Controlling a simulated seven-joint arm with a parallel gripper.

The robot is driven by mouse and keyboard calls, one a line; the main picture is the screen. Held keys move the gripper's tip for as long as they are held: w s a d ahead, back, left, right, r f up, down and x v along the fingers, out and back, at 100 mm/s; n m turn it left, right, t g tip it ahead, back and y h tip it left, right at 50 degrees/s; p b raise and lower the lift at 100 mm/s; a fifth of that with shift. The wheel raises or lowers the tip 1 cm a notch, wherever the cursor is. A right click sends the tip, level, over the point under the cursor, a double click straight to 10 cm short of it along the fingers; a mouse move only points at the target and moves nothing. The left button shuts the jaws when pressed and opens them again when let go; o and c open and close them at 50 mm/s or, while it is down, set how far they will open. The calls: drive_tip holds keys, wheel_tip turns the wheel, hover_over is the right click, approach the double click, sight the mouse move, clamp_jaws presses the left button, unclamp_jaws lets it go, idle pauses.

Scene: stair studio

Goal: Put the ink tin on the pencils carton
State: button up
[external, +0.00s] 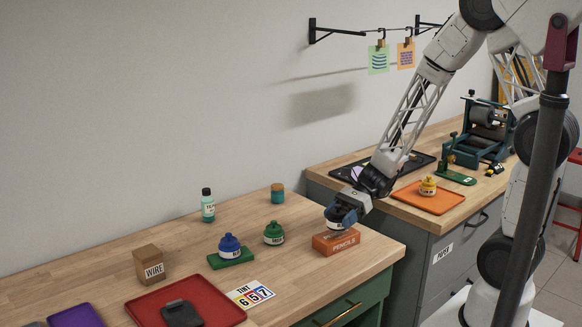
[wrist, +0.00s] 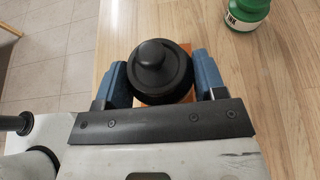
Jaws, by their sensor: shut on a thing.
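My gripper (external: 343,215) is shut on a black-lidded ink tin (wrist: 160,70), with one blue finger on each side of it in the wrist view. In the external view the tin's white label (external: 336,226) shows below the fingers; the rest is mostly hidden by them. The orange pencils carton (external: 336,243) lies on the wooden bench directly below the tin. A sliver of orange shows around the tin in the wrist view. The tin is upright. I cannot tell whether it touches the carton's top or hangs just above it.
A green ink tin (external: 274,233) and a blue ink tin (external: 229,244) on a green block (external: 232,259) stand left of the carton. A yellow tin (external: 428,186) sits on an orange tray (external: 428,201) on the other bench. The bench's right edge is near the carton.

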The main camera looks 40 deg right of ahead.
drive_tip(key=shift+f, duration=1.1)
drive_tip(key=shift+f, duration=0.15)
drive_tip(key=o, duration=1.2)
drive_tip(key=shift+c, duration=0.2)
drive_tip(key=shift+d+r, duration=0.1)
drive_tip(key=shift+r, duration=0.1)
drive_tip(key=v, duration=1.1)
drive_tip(key=shift+d, duration=0.4)
drive_tip(key=shift+r, duration=0.1)
